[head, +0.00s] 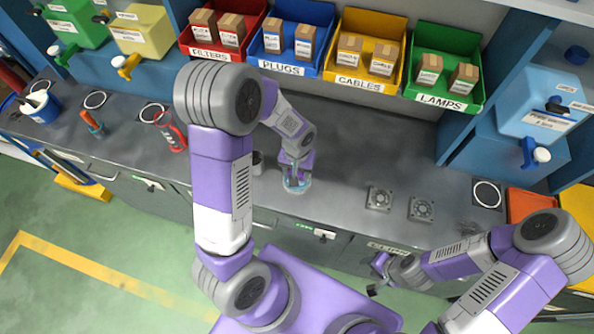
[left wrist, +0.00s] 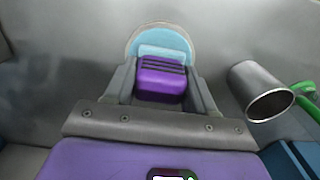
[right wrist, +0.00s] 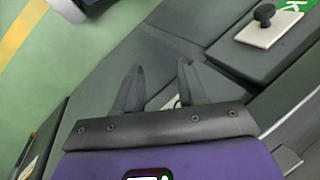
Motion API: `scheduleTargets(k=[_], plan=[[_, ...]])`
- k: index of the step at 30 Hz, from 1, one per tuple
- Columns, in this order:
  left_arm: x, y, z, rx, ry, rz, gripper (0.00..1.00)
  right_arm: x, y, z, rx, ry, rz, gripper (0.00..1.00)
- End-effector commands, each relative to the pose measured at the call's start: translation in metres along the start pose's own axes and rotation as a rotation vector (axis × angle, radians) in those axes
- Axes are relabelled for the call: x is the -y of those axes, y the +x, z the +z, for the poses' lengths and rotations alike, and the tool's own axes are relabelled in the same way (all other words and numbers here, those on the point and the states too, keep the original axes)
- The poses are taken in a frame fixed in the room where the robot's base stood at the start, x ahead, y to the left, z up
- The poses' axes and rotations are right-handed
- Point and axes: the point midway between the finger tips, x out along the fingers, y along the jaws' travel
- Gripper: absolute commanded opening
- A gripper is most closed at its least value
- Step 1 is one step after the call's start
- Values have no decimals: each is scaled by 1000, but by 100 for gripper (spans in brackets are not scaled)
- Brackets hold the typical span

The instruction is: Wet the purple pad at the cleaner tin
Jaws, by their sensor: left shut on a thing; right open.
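The purple pad (left wrist: 162,82) is between the fingers of my left gripper (left wrist: 163,75), which is shut on it. A round tin with a pale blue inside (left wrist: 160,38) and a grey rim shows just beyond the pad; this looks like the cleaner tin. The pad overlaps its near part in the left wrist view, and I cannot tell whether they touch. In the head view my left gripper (head: 294,176) points down over the tin (head: 297,188), hiding the pad. My right gripper (head: 376,276) is open and empty, in front of the bench; its fingers (right wrist: 160,82) show apart.
A metal cup (left wrist: 262,92) stands close beside the tin. Two square fans (head: 379,199) lie on the grey bench (head: 340,140) to the right. A red holder (head: 171,132) is at the left. Labelled bins, such as the blue PLUGS bin (head: 290,68), line the back. The middle bench is mostly clear.

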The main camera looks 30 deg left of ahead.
Motion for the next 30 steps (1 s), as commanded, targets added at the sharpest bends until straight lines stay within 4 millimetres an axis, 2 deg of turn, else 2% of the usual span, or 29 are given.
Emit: scheduleTargets(k=[16,30], plan=[[0,0,2,5,1,-1,31,0,-1,0,0,0,0,40],[0,-38,0,1,0,0,31,10,-27,1,0,0,0,40]])
